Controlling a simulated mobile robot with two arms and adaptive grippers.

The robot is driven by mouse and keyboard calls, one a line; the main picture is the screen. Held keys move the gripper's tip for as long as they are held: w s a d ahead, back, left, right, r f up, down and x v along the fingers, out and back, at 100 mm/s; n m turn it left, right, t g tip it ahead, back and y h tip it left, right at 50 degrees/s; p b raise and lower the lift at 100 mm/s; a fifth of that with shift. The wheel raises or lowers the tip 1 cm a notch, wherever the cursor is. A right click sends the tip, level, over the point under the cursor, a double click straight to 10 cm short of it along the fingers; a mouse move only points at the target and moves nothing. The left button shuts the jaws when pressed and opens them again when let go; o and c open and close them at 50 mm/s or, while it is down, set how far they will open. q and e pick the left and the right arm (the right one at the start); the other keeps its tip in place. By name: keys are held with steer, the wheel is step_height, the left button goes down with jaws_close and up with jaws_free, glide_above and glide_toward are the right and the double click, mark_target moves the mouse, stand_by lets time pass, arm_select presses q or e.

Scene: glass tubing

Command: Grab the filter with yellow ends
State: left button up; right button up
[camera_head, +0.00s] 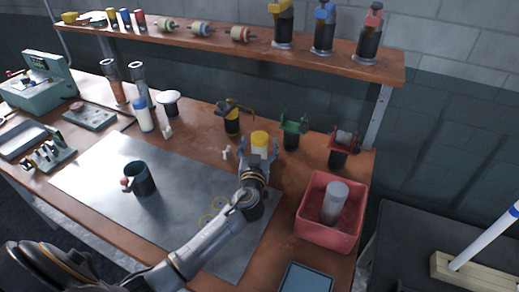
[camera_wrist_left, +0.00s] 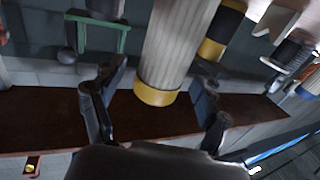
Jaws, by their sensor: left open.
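The filter with yellow ends (camera_head: 260,139) stands on the wooden bench, with its yellow top showing above my left gripper in the head view. In the left wrist view its pale ribbed body (camera_wrist_left: 180,40) and one yellow end lie between the fingers. My left gripper (camera_head: 258,160) is open, with one finger on each side of the filter. In the left wrist view the gripper (camera_wrist_left: 158,85) shows gaps between both fingers and the filter. The filter's lower part is hidden in the head view. My right gripper is not in view.
A black and yellow item (camera_head: 232,121) stands left of the filter, and a green-topped one (camera_head: 292,130) right of it. A red bin (camera_head: 313,231) holding a grey cylinder (camera_head: 335,202) is at right. A dark mug (camera_head: 140,178) stands on the metal sheet (camera_head: 180,218).

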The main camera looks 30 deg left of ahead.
arm_select(q)
steer(key=shift+x, duration=1.05)
steer(key=c, duration=1.3)
steer(key=shift+d, duration=0.1)
